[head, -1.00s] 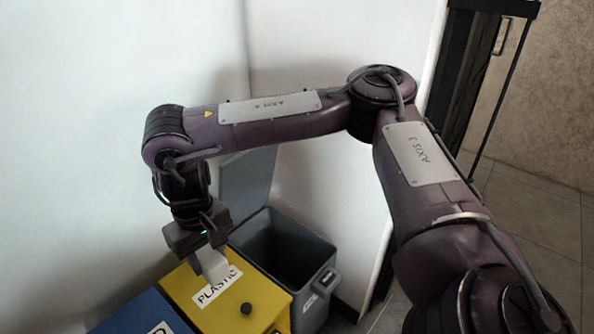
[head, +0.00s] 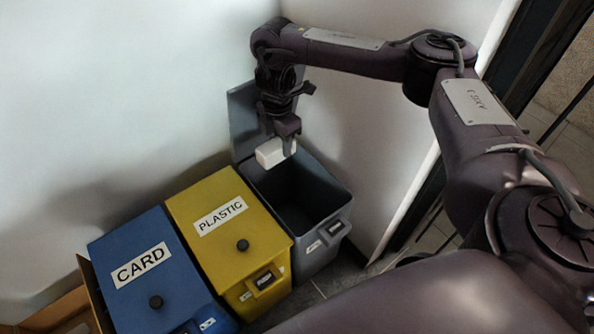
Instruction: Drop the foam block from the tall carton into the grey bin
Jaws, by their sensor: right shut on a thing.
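A white foam block (head: 270,153) is held in my right gripper (head: 284,146), which is shut on it. The block hangs above the back part of the open grey bin (head: 325,236), near its raised lid (head: 243,112). The bin's dark inside looks empty where it shows; part of it is hidden by the block and gripper. My left gripper is out of view. The tall carton cannot be made out for certain.
A yellow bin (head: 228,238) marked PLASTIC and a blue bin (head: 150,297) marked CARD stand left of the grey bin, lids shut. Brown cardboard (head: 62,308) shows at the lower left. White walls rise close behind and to the right.

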